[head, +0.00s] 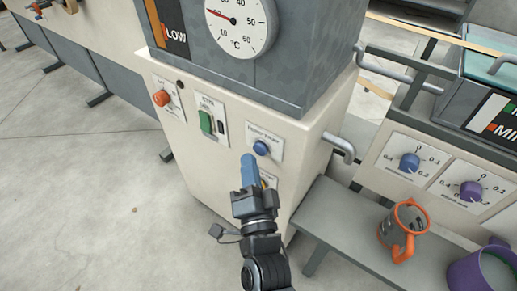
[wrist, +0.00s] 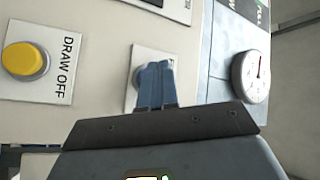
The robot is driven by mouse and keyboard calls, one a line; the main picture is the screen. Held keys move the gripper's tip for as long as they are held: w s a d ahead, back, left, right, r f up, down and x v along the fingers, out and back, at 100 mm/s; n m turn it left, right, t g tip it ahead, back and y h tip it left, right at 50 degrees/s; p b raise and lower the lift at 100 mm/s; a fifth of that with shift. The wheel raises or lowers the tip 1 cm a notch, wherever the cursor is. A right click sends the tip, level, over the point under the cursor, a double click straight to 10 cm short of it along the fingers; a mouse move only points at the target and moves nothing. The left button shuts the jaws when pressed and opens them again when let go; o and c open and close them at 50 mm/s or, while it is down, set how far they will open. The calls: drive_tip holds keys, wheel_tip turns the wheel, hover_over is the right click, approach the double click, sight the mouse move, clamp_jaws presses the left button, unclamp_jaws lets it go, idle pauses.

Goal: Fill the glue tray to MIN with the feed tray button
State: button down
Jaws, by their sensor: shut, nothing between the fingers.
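The blue feed tray button (head: 261,147) sits on a white labelled plate on the front of the cream cabinet. My gripper (head: 248,160) is shut and empty, its blue fingertips just below and left of the button in the head view. In the wrist view the fingers (wrist: 156,85) overlap a white plate (wrist: 132,94) and hide most of its round button; I cannot tell whether they touch. The grey tray housing (head: 462,108) at the right edge has a level gauge (head: 490,112) with a MIN mark, cut off by the frame; its level is unclear.
A yellow DRAW OFF button (wrist: 25,62) is beside the fingers in the wrist view. An orange knob (head: 161,98) and green switch (head: 206,122) are on the cabinet. An orange-handled jug (head: 398,235) and purple pot (head: 470,272) stand on the bench at right.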

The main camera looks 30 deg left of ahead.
drive_tip(key=shift+w, duration=0.15)
idle(0.3)
drive_tip(key=shift+w+b, duration=0.3)
drive_tip(key=shift+b, duration=0.25)
drive_tip(key=shift+w+b, duration=0.45)
drive_tip(key=shift+b, duration=0.05)
idle(1.6)
drive_tip(key=shift+s, duration=0.1)
idle(1.7)
drive_tip(key=shift+s+p, duration=0.8)
drive_tip(key=shift+p, duration=0.2)
